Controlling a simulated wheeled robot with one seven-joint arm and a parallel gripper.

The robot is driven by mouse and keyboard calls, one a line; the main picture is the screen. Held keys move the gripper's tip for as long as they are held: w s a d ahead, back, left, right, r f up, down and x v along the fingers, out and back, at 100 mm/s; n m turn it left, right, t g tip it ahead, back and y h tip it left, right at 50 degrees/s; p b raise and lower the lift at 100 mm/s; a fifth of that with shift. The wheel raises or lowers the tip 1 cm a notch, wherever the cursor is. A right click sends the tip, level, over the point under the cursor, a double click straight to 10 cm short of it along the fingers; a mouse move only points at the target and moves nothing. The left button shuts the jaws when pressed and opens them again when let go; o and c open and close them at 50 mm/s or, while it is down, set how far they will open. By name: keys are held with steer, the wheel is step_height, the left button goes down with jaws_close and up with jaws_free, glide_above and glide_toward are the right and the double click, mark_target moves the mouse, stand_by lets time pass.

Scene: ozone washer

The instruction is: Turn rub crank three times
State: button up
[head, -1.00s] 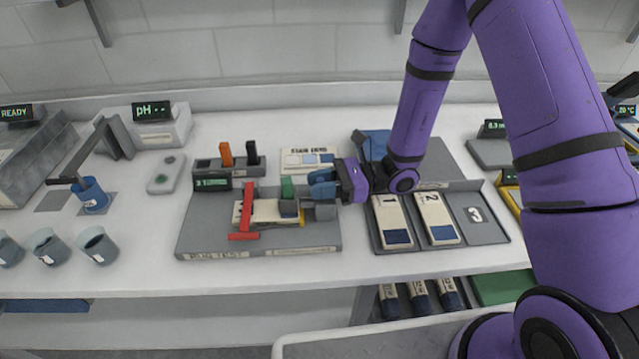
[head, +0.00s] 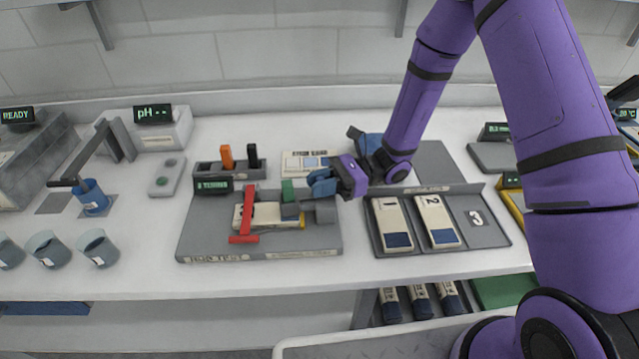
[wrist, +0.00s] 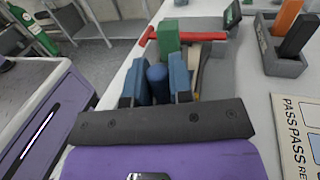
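My gripper (head: 320,184) is above and beside the crank, coming in from the right. The crank arm is mostly hidden.
A tray with numbered cards (head: 400,249) lies close to the right. A holder with orange and black pieces (head: 230,170) and a pass card (head: 303,163) stand behind. Cups (head: 98,248) stand at the left. The bench front edge is near.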

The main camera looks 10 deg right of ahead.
steer(key=o, duration=0.4)
steer(key=shift+d, duration=0.1)
steer(key=v, duration=1)
steer(key=shift+w+d, duration=0.15)
steer(key=shift+d, duration=0.15)
steer(key=shift+r, duration=0.1)
steer(key=s+d+r+n+t+h, duration=0.3)
steer(key=s+d+r+n+h, duration=0.1)
steer(key=s+r, duration=0.3)
steer(key=s+d+r+n+t+h, duration=0.3)
steer(key=s+d+r+n+h, duration=0.2)
steer(key=r, duration=0.7)
steer(key=s+d+r+n+t+h, duration=0.4)
steer(key=s+r+h, duration=0.4)
steer(key=s+r, duration=0.2)
steer(key=shift+s+d+r+n, duration=0.1)
steer(key=shift+s+d+n, duration=0.05)
steer(key=shift+d+n, duration=0.3)
steer(key=shift+s+d+r+n, duration=0.15)
steer(key=shift+d+n, duration=0.05)
steer(key=shift+n, duration=0.35)
